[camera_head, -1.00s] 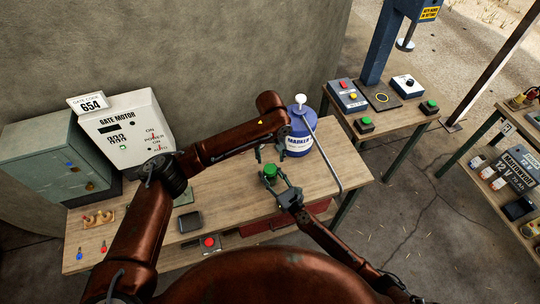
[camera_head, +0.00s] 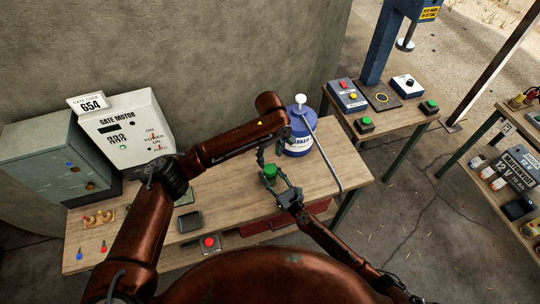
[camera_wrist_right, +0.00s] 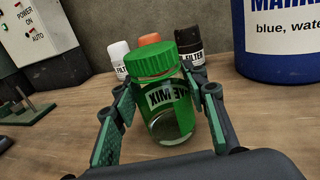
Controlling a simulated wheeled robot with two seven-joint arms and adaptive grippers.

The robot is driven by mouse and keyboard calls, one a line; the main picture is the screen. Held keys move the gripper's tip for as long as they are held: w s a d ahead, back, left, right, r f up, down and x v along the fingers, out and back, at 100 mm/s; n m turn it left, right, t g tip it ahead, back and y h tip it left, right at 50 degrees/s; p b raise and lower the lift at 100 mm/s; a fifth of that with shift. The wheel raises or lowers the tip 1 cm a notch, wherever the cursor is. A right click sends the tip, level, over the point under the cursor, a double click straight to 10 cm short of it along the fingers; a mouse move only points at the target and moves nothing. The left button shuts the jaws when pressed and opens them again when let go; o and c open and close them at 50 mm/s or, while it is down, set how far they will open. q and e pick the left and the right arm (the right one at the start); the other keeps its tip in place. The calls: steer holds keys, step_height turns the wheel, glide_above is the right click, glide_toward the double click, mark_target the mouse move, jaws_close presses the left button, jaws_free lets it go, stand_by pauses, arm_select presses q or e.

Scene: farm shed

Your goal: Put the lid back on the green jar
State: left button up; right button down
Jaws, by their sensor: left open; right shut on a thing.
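The green jar (camera_wrist_right: 172,118) is a clear jar with a green label. It stands upright on the workbench (camera_wrist_right: 60,135) between the fingers of my right gripper (camera_wrist_right: 160,112), which is shut on it. The green lid (camera_wrist_right: 156,62) is on the jar's mouth, and in the head view it shows as a green disc (camera_head: 270,171). I cannot tell whether it is fully seated. My left gripper (camera_head: 268,152) is open and hangs just above and behind the lid, apart from it as far as I can see. It does not show in the right wrist view.
A blue and white marker drum (camera_head: 299,140) stands right behind the jar. Small filter bottles (camera_wrist_right: 216,52) stand behind it near the wall. The gate motor box (camera_head: 122,128) is at the left. A red button box (camera_head: 209,243) and a dark tray (camera_head: 190,221) lie nearer the front.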

mark_target(270, 169)
arm_select(q)
step_height(270, 169, down, 7)
steer(key=shift+f, duration=0.2)
stand_by(0.4)
